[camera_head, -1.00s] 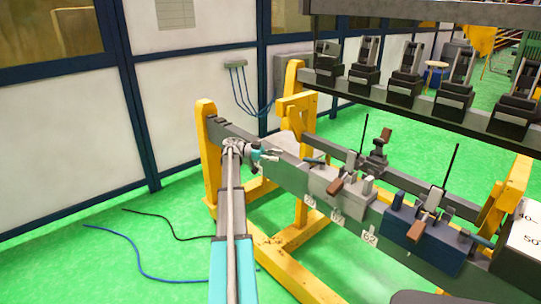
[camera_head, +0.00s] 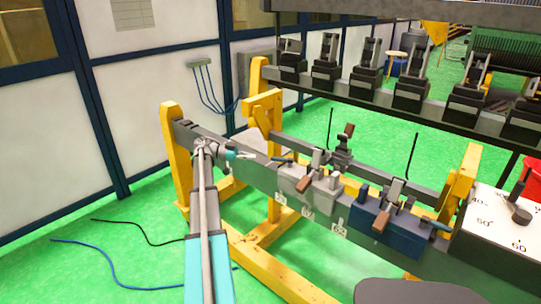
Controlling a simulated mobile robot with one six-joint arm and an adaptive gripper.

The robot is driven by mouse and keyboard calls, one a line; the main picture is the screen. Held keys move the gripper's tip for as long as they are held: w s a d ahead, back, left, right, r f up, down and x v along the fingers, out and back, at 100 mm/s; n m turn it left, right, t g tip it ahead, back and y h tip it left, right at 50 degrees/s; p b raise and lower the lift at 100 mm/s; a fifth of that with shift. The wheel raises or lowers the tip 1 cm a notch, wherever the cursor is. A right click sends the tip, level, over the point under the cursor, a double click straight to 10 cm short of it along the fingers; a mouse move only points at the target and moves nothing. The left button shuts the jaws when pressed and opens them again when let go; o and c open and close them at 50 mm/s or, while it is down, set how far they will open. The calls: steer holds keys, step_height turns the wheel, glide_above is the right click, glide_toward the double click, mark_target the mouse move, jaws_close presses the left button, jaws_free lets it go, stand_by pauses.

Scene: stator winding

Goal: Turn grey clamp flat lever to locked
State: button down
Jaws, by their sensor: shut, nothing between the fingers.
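The grey clamp (camera_head: 309,186) is a light grey block on the long dark beam, near the middle of the picture. A flat lever with a brown end (camera_head: 305,184) slants down across its front. A thin dark bar (camera_head: 283,160) sticks out at its left end. My gripper (camera_head: 246,155) is shut and empty, over the beam to the left of the clamp. A gap shows between my fingertips and the clamp's parts. The gripper is small here, so its exact height above the beam is hard to tell.
A blue clamp (camera_head: 386,230) with its own brown-ended lever (camera_head: 381,220) stands on the beam to the right. Another brown-ended lever (camera_head: 347,130) stands behind. Thin black rods (camera_head: 412,155) rise nearby. Yellow posts (camera_head: 178,150) support the beam. A white dial panel (camera_head: 500,225) is at right.

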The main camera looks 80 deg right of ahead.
mark_target(282, 160)
steer(key=s+a+r+t+h+p, duration=0.4)
steer(key=a+r+t+p, duration=0.4)
steer(key=p, duration=1.1)
steer(key=s+a+t, duration=0.1)
steer(key=a+t, duration=0.1)
steer(key=t, duration=0.1)
steer(key=shift+a+r+t+h, duration=0.15)
steer(key=shift+a+t+h, duration=0.15)
steer(key=shift+h, duration=0.1)
steer(key=shift+s+d, duration=0.1)
steer(key=shift+d, duration=0.05)
steer(key=shift+s+d+f+b, duration=0.65)
steer(key=shift+d+f+b, duration=0.6)
steer(key=shift+d+f, duration=0.15)
steer(key=shift+s+d+f+b, duration=0.6)
steer(key=shift+d+f+b, duration=0.7)
steer(key=shift+d, duration=0.15)
steer(key=shift+s+d+f+b, duration=0.65)
steer(key=shift+d+f+b, duration=0.65)
steer(key=shift+d, duration=0.1)
steer(key=shift+s+d, duration=0.1)
steer(key=shift+s, duration=0.1)
